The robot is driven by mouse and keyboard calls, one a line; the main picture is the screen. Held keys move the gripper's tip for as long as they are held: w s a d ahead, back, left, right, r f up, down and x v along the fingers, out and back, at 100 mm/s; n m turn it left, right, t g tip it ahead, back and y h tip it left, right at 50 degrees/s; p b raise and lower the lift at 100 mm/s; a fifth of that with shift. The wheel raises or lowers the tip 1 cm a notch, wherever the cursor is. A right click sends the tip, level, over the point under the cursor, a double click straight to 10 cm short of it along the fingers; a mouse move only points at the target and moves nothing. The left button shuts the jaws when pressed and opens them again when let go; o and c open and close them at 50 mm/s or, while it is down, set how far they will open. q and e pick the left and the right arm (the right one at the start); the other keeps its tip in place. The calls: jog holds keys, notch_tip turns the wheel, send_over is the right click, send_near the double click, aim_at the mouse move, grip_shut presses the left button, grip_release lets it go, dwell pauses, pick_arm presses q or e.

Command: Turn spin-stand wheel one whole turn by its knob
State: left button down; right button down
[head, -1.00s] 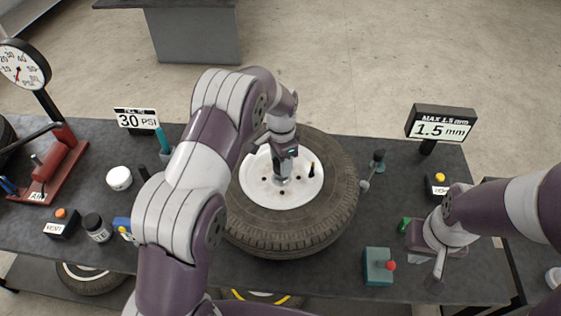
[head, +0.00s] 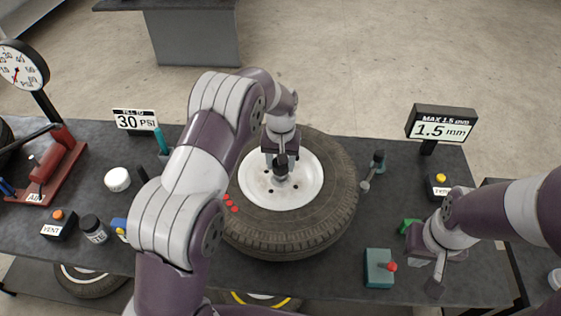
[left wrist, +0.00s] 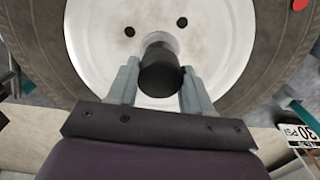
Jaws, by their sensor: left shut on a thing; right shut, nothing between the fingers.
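The wheel, a dark tyre (head: 335,205) on a white rim (head: 300,180), lies flat on the bench. A black knob (head: 281,170) stands at the middle of the rim; it also shows in the left wrist view (left wrist: 160,68). My left gripper (head: 281,160) is above the rim, pointing down, with its grey fingers (left wrist: 160,80) shut on the knob's two sides. My right gripper (head: 437,272) is shut and empty over the bench's right part.
A "1.5 mm" display (head: 441,124) is at the back right, a "30 PSI" sign (head: 135,120) at the back left. Jars (head: 93,228) and a red pump (head: 48,165) stand left.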

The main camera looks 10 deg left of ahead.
pick_arm(q)
jog(key=n, duration=0.5)
jog(key=shift+w+r+n, duration=0.2)
jog(key=shift+n, duration=0.1)
jog(key=shift+r+n, duration=0.1)
jog(key=shift+n, duration=2.1)
jog(key=shift+w, duration=0.1)
jog(key=c, duration=0.5)
grip_release()
jog(key=shift+o, duration=0.2)
jog(key=shift+b, duration=0.3)
